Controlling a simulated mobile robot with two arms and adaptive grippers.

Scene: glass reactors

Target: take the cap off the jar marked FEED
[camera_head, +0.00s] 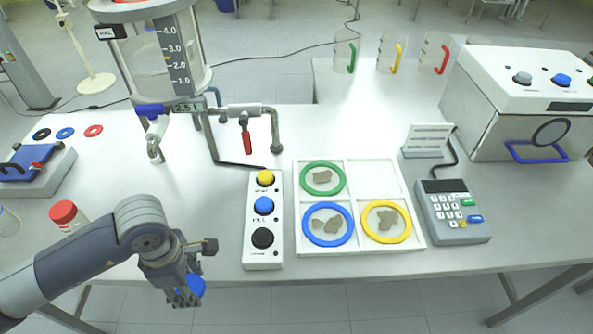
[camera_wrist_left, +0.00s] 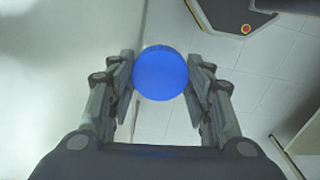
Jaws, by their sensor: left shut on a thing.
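My left gripper (camera_head: 184,284) is in front of the white table's front edge, over the floor. It is shut on a round blue cap-like piece (camera_head: 195,287). In the left wrist view the blue disc (camera_wrist_left: 161,73) sits between the two fingers of the left gripper (camera_wrist_left: 161,80), with floor tiles behind it. A jar with a red cap (camera_head: 63,212) stands on the table at the left, its lower part partly behind my arm. A clear open-looking container (camera_head: 8,222) stands at the left picture edge. I cannot read FEED on either. My right gripper is not in view.
A glass reactor (camera_head: 160,60) on a stand is at the back left. A button box (camera_head: 263,262), a white tray (camera_head: 375,177) with coloured rings, and a keypad device (camera_head: 452,211) lie to the right. Cups with coloured handles (camera_head: 392,53) stand at the back.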

